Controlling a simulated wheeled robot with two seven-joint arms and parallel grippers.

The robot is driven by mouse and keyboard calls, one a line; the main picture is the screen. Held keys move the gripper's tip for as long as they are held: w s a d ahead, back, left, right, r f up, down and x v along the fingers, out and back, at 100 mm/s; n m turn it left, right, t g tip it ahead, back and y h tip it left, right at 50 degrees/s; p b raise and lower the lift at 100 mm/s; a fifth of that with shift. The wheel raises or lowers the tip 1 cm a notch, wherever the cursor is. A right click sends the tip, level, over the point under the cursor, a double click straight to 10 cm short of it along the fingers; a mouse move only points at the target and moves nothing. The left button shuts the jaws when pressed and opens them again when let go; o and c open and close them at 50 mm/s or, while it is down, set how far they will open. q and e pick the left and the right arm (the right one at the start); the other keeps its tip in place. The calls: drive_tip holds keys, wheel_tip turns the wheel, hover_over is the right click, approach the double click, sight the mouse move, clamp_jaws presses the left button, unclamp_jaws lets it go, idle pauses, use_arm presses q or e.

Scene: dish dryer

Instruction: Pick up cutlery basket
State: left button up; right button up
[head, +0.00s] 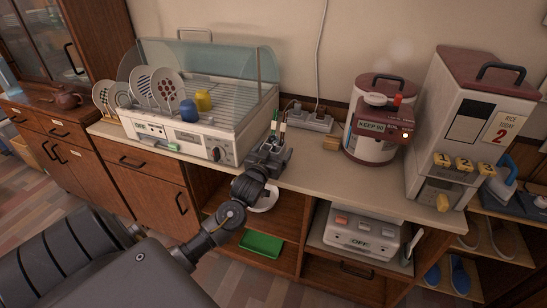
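My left arm comes in from the lower left, and its gripper (272,146) is at the right end of the dish dryer (222,132), above the counter. Thin upright pieces that look like cutlery (277,122), some with green and pale parts, show just behind the gripper. The cutlery basket cannot be made out apart from the gripper, which covers that spot. Whether the fingers are open or closed on it cannot be told. My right gripper is not in view.
The dryer, under a clear cover, holds several plates (167,86), a blue cup (189,111) and a yellow cup (203,100). A power strip (310,120), a red-and-white pot (371,140) and a rice dispenser (456,125) stand to the right. The counter front (330,178) is clear.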

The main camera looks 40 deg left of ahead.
use_arm(q)
drive_tip(key=c, duration=1.1)
drive_tip(key=shift+o, duration=0.2)
drive_tip(key=shift+r, duration=0.1)
wheel_tip(320, 180, up, 8)
drive_tip(key=shift+r, duration=0.95)
